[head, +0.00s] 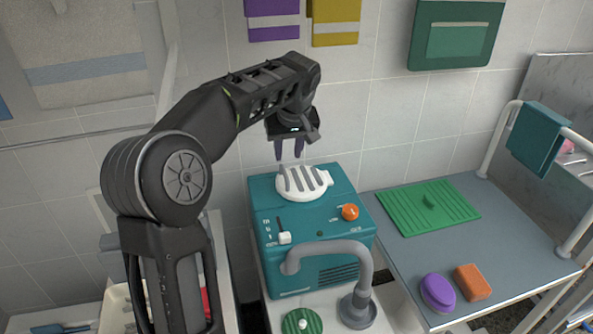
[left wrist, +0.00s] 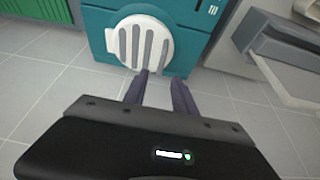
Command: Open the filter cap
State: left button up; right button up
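The filter cap (head: 303,183) is a white round disc with dark slots and a small tab at its right edge. It lies on the top of the teal machine (head: 300,268), looking flat and closed. The cap also shows in the left wrist view (left wrist: 139,42), just beyond the fingertips. My left gripper (head: 289,157) hangs above the cap's back left edge, with its two purple fingers pointing down. The left gripper (left wrist: 160,78) is open, with a clear empty gap between its fingers. It looks apart from the cap. My right gripper is not in view.
The machine has an orange knob (head: 350,212) and a white slider (head: 285,237). A grey curved pipe (head: 330,248) stands in front. On the right, a grey cart (head: 440,270) holds a green mat (head: 428,208), a purple oval (head: 437,292) and an orange sponge (head: 472,282).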

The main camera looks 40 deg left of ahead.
aim_at(284, 170)
pick_arm(q)
jog(key=shift+w+a+r, duration=0.1)
jog(key=shift+a, duration=0.1)
jog(key=shift+p+x, duration=0.4)
jog(key=shift+x, duration=3.4)
grip_shut()
